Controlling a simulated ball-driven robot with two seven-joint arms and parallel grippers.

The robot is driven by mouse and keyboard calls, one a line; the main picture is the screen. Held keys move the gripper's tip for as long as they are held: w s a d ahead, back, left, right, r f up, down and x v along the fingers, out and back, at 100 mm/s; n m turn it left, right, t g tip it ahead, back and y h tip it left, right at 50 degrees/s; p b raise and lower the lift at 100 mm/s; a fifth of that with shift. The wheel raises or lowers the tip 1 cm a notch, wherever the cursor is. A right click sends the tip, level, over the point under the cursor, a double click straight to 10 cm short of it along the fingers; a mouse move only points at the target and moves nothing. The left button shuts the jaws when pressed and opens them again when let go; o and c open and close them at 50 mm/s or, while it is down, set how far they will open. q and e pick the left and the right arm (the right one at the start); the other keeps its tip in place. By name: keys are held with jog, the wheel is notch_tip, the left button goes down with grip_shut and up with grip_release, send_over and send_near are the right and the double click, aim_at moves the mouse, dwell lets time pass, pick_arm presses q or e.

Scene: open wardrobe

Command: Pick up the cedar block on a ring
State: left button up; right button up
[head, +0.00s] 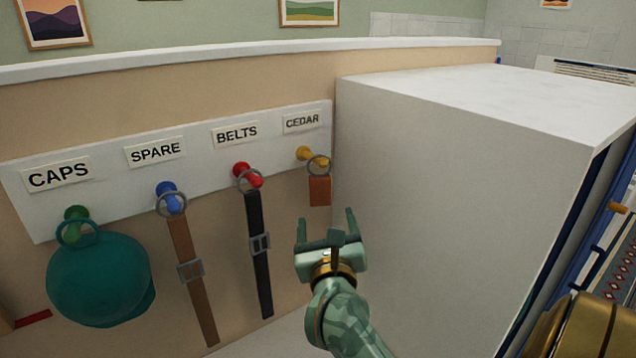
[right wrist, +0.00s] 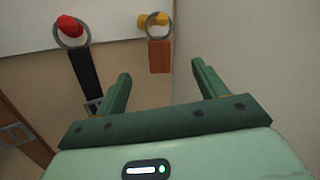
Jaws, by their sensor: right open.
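The cedar block (head: 320,191) is a small orange-brown block hanging from a metal ring (head: 318,165) on the yellow peg (head: 306,154), under the CEDAR label. In the right wrist view the block (right wrist: 160,57) hangs ahead, between the lines of the two fingers and nearer the left one. My right gripper (head: 326,226) is open and empty, a little below and in front of the block, not touching it. It also shows in the right wrist view (right wrist: 163,85) with its fingers apart. My left gripper is not in view.
A white cabinet (head: 460,180) stands close to the right of the block. A black belt (head: 257,260) on a red peg, a brown belt (head: 186,255) on a blue peg and a teal cap (head: 100,278) on a green peg hang to the left.

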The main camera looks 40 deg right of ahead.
jog(key=m, duration=0.2)
jog(key=y, duration=0.1)
send_near(320, 185)
jog(key=r, duration=0.1)
jog(key=shift+g, duration=0.4)
jog(key=p+x, duration=0.1)
jog(key=x, duration=0.4)
jog(key=shift+w+f, duration=0.1)
jog(key=shift+w, duration=0.25)
jog(key=shift+w+d, duration=0.35)
jog(key=shift+w, duration=0.05)
jog(key=x, duration=0.3)
jog(key=p+x, duration=0.1)
jog(key=shift+w+d+f, duration=0.25)
jog(key=shift+d, duration=0.05)
jog(key=shift+s+a, duration=0.1)
jog(key=shift+c, duration=0.9)
jog(key=c, duration=1)
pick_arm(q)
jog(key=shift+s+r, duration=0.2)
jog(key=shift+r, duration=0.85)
pick_arm(e)
jog(key=shift+o, duration=0.2)
jog(key=shift+r, duration=0.15)
